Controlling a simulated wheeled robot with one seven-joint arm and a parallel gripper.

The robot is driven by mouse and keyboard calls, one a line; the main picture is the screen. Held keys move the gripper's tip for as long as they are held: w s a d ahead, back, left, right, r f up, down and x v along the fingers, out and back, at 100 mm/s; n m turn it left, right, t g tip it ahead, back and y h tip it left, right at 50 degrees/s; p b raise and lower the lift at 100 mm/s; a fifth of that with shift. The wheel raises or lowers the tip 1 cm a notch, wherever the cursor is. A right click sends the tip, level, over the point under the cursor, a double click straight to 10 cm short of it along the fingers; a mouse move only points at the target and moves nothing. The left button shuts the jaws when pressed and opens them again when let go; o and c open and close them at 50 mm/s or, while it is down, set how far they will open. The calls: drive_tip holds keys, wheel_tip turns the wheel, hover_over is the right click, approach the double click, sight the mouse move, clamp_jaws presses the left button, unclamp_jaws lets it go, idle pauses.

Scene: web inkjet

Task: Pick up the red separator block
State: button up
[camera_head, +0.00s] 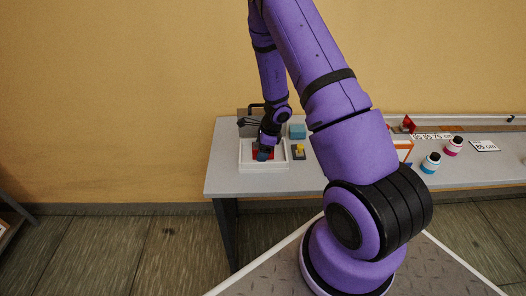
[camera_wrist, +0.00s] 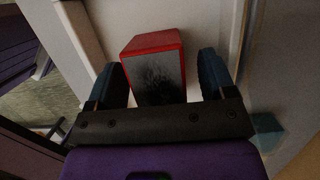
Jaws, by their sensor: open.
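The red separator block (camera_wrist: 152,42) has a red top and a dark, scuffed face turned to the wrist camera. It sits inside a white tray (camera_head: 279,165) on the grey table; the tray's pale floor (camera_wrist: 200,25) shows around it in the wrist view. My gripper (camera_wrist: 161,75) is open, with one dark blue finger on each side of the block and a gap showing at the right. In the head view my gripper (camera_head: 263,154) is down in the tray and covers part of the red.
A teal block (camera_head: 297,131) and a yellow-topped item (camera_head: 299,150) stand just right of the tray. A dark-handled item (camera_head: 251,115) stands behind it. Bottles (camera_head: 431,162) and a sign (camera_head: 485,146) are farther right. The tray walls are close around my gripper.

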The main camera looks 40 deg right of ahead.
drive_tip(key=shift+f, duration=0.2)
drive_tip(key=c, duration=1.1)
drive_tip(key=shift+r, duration=0.2)
